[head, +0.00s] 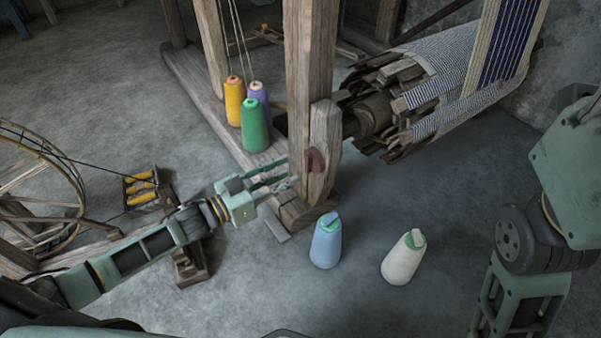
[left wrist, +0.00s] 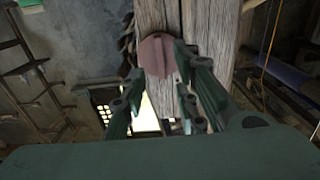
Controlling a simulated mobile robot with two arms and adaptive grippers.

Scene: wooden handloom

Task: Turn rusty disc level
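The rusty disc (head: 315,161) is a reddish-brown piece on the side of the loom's wooden post (head: 309,70), low down in the head view. It also shows in the left wrist view (left wrist: 156,56), with a raised ridge across it, partly hidden by a finger. My left gripper (head: 290,181) is open just left of the disc. In the left wrist view its fingers (left wrist: 160,85) are spread apart with the disc beyond and between their tips; I cannot tell if they touch it. My right gripper is out of view; only part of my right arm shows at the right.
Yellow (head: 234,101), purple (head: 258,98) and green (head: 255,125) yarn cones stand on the loom's base beam. A spinning wheel (head: 40,185) is at left. A cloth roll (head: 450,85) lies behind the post.

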